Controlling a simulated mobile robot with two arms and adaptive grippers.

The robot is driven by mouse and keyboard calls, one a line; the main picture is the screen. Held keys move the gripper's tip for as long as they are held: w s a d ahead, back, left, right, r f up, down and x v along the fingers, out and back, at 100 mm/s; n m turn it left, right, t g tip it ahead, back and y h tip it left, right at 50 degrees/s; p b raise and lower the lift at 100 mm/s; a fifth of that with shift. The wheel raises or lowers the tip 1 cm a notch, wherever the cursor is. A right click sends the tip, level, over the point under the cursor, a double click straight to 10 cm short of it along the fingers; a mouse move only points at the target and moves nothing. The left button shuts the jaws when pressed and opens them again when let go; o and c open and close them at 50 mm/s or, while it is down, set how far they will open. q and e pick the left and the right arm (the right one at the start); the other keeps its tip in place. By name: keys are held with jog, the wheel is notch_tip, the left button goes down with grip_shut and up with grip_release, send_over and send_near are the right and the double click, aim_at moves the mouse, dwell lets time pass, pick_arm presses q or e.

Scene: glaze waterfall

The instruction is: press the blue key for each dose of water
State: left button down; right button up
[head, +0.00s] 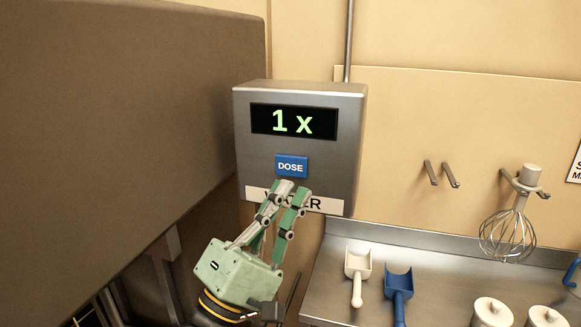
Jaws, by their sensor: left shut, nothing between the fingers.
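A grey metal water doser box (348,130) is mounted on the wall in the middle of the head view. Its dark display (294,122) reads "1 x" in green. Below the display is the blue key (291,166), marked "DOSE". A white label (317,204) under it is partly hidden by my fingers and ends in "ER". My left gripper (291,187) is shut and empty, its fingertips just below the blue key. I cannot tell whether they touch the box. My right gripper is not in view.
A large brown surface (120,110) fills the left side. At the lower right, a metal counter (440,262) carries a white scoop (358,268), a blue scoop (398,287) and white lidded containers (492,312). A whisk (508,232) hangs from wall hooks.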

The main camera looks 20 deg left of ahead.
aim_at(291, 166)
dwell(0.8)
pick_arm(q)
jog(key=s+p, duration=0.2)
jog(key=s, duration=0.2)
dwell(0.3)
jog(key=shift+w, duration=0.2)
jog(key=w+b, duration=0.1)
jog(key=w, duration=0.7)
jog(key=shift+w, duration=0.3)
jog(key=shift+w+d, duration=0.1)
dwell(1.3)
jog(key=shift+w, duration=0.3)
